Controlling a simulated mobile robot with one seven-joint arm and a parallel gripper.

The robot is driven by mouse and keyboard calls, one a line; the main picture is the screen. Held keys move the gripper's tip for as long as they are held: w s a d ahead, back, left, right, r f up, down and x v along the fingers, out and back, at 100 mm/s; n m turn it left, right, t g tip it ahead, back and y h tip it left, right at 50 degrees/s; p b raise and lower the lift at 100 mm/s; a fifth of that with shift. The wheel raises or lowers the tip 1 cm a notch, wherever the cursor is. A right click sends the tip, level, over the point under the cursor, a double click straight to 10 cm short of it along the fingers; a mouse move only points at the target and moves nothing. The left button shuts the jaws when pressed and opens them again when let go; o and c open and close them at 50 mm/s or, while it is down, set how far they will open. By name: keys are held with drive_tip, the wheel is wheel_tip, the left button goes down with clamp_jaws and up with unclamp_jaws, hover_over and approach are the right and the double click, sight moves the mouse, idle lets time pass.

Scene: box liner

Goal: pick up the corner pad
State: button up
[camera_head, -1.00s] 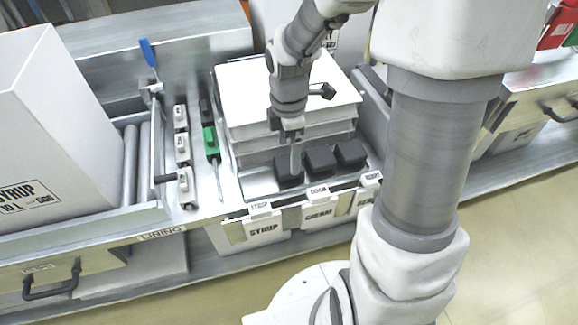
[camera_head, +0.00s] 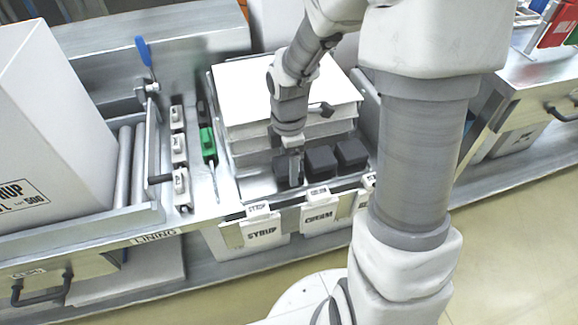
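Three black corner pads sit in a row in the front of a metal tray (camera_head: 252,187). They are the left pad (camera_head: 281,170), the middle pad (camera_head: 320,161) and the right pad (camera_head: 351,153). My gripper (camera_head: 295,176) points down at the left pad, and its finger covers that pad's right part. The far finger is hidden, so I cannot tell whether the gripper is open or shut on the pad.
A stack of white sheets (camera_head: 240,92) stands right behind the pads. Labelled bins (camera_head: 250,232) hang along the front edge. A green-handled tool (camera_head: 208,140) and white blocks (camera_head: 179,148) lie left. A large white carton (camera_head: 50,110) stands far left.

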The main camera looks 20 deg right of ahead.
drive_tip(key=c, duration=0.4)
drive_tip(key=shift+r, duration=0.1)
drive_tip(key=shift+c, duration=0.2)
